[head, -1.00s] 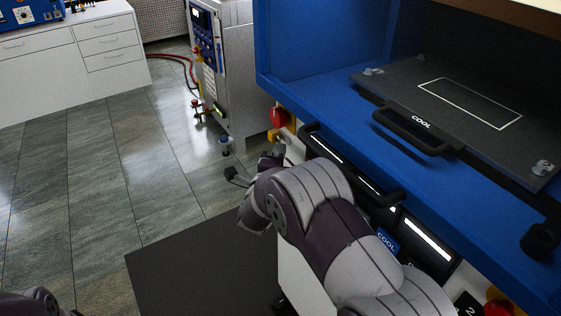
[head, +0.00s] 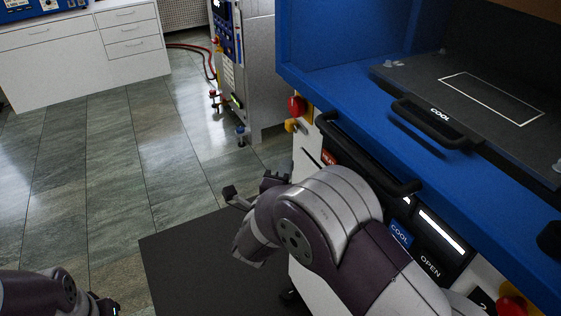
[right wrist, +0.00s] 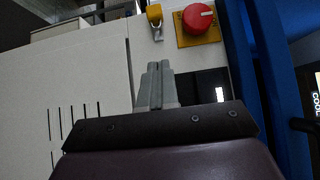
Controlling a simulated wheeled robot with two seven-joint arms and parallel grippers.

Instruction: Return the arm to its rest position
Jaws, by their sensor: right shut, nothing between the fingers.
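My right arm reaches in from the lower right in the head view. Its gripper (head: 272,180) is small and dark there, partly hidden behind the arm, in front of the press's white side. In the right wrist view my right gripper (right wrist: 157,70) has its two grey fingers together, with nothing between them. It points toward a white panel, below a red knob. My left arm shows at the bottom left of the head view. Dark parts of its gripper (head: 105,306) show at the picture's edge, too little to tell the jaws.
The blue press (head: 335,85) stands at right, with a black COOL plate (head: 470,98), a black handle bar (head: 365,155) and a red knob (head: 297,106). A dark mat (head: 195,262) lies below. A white cabinet (head: 85,60) stands far left. The floor between is clear.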

